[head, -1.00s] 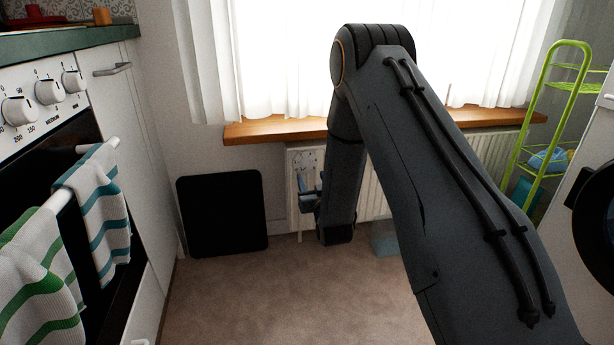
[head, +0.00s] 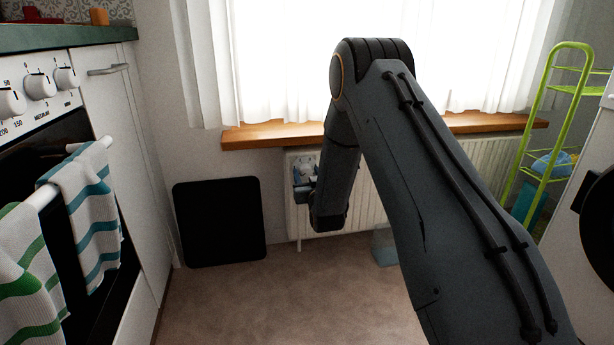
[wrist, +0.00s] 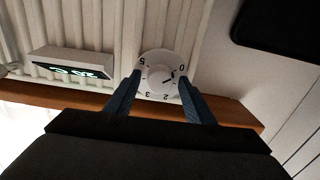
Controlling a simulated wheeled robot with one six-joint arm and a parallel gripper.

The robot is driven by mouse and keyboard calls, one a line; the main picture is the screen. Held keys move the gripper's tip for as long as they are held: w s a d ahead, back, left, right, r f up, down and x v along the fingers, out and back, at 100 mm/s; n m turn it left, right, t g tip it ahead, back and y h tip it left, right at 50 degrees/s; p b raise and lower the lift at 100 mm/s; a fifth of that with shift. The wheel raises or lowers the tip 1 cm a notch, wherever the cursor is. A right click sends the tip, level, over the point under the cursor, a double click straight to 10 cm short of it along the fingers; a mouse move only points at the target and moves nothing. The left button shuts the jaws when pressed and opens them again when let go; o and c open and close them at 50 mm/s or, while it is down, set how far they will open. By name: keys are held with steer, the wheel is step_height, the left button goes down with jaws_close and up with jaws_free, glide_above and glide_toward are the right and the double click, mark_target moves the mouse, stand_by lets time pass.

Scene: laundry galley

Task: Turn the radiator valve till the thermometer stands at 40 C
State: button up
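The radiator valve is a round white dial (wrist: 157,62) with dark numerals around its face and a raised middle. It shows in the wrist view, upper centre, with the numerals upside down. A dark pointer mark lies near its middle. The thermometer (wrist: 72,65) is a pale box with a dark lit display, left of the dial in the wrist view; its upside-down digits are too small to read surely. My gripper (wrist: 160,82) is open, its blue-grey fingers at either side of the dial; I cannot tell whether they touch it. In the head view my gripper (head: 303,186) is near the radiator's left end.
The ribbed radiator (head: 375,205) stands under a wooden sill (head: 265,135). A black panel (head: 219,222) leans on the wall to its left. A green rack (head: 545,150) stands right. An oven with striped towels (head: 88,215) is left.

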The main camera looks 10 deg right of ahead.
steer(key=c, duration=0.9)
steer(key=shift+o, duration=0.2)
steer(key=shift+m+p, duration=0.3)
steer(key=shift+p, duration=0.05)
steer(key=m+p, duration=0.2)
steer(key=shift+r+m, duration=0.1)
steer(key=shift+m, duration=0.3)
steer(key=m+p, duration=0.3)
steer(key=m, duration=0.1)
steer(key=shift+m, duration=0.3)
steer(key=m+p, duration=0.3)
steer(key=m, duration=0.3)
steer(key=shift+p, duration=0.35)
steer(key=m+p, duration=0.2)
steer(key=m, duration=0.3)
steer(key=shift+m, duration=0.3)
